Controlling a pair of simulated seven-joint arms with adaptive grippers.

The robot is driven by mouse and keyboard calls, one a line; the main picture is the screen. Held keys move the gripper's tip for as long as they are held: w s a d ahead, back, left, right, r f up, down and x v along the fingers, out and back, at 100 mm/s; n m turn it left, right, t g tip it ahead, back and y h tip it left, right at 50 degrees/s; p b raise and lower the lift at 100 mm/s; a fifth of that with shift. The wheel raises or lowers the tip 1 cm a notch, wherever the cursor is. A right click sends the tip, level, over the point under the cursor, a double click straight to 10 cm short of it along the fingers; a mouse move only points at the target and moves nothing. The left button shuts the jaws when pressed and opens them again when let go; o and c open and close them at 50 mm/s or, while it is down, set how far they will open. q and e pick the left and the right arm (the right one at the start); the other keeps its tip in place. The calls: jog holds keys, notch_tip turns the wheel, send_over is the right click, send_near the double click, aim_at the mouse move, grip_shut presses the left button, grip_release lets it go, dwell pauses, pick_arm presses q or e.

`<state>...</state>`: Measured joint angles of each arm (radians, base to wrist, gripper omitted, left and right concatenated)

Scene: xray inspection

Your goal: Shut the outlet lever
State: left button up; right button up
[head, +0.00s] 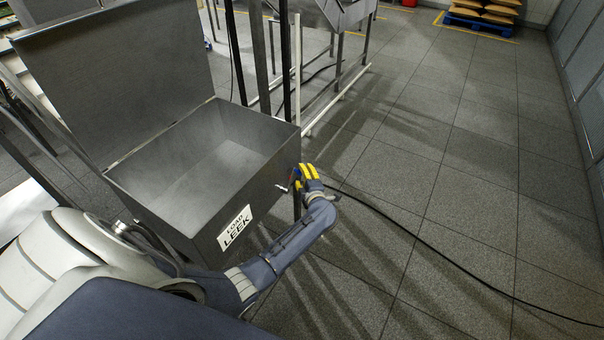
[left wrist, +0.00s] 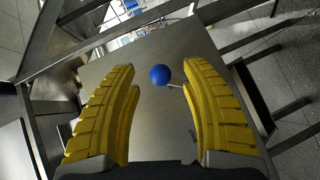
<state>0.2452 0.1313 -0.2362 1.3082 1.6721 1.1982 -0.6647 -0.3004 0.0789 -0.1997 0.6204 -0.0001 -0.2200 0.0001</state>
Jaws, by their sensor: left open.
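The outlet lever (left wrist: 159,75) shows in the left wrist view as a round blue knob on a thin metal rod, in front of a steel panel. The knob lies between the yellow fingertips in the picture, with a visible gap on both sides. My left gripper (head: 306,171) is open, at the right end wall of the steel bin (head: 158,214) labelled LOAD LEEK. In the head view the yellow fingers partly hide the lever, and a small bright piece of metal shows just left of them. My right gripper is not in view.
The bin's lid (head: 118,75) stands open and its inside looks empty. Metal posts and a second steel frame (head: 335,18) stand behind it. A black cable (head: 420,240) crosses the floor.

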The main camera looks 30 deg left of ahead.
pick_arm(q)
jog(key=shift+x, duration=1)
grip_shut()
